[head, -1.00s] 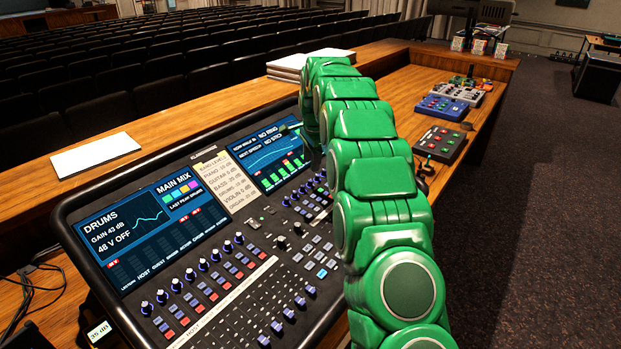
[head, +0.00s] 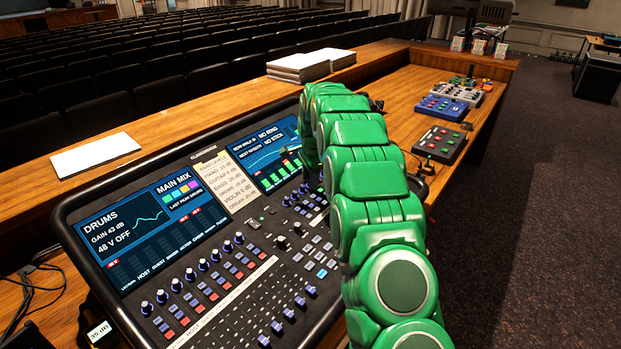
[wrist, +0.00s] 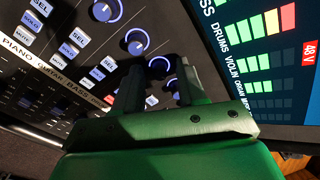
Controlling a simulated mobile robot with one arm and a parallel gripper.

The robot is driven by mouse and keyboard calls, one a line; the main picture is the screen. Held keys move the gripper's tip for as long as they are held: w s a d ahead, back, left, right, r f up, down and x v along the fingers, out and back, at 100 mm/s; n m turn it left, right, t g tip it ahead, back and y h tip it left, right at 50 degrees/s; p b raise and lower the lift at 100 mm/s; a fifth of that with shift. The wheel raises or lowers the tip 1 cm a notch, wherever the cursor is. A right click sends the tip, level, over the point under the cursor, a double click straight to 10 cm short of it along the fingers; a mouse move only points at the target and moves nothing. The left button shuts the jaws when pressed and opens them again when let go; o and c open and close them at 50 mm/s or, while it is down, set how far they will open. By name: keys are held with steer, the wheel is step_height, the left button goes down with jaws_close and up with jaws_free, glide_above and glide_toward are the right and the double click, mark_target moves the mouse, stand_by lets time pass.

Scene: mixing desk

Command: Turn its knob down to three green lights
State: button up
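My gripper (wrist: 161,85) is open in the wrist view, its two dark green fingers apart over the row of blue-ringed knobs. One knob (wrist: 159,65) shows between and just beyond the fingertips; I cannot tell whether they touch it. Other knobs stand farther up-left, one (wrist: 137,41) beside the left finger and another (wrist: 106,10) at the top. The meter screen (wrist: 222,12) is at right.
The mixing desk (head: 231,217) carries faders, buttons and a main screen (head: 145,227) reading DRUMS. A paper list (head: 222,183) lies between the screens. Small pedal boxes (head: 440,144) stand on the wooden counter at right. Stacked papers (head: 298,68) lie behind the desk.

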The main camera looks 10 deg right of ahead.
jaws_close()
steer(key=shift+n, duration=0.4)
steer(key=shift+d+n, duration=0.1)
steer(key=shift+n, duration=2.4)
steer(key=shift+o, duration=0.5)
jaws_free()
steer(key=shift+r, duration=0.1)
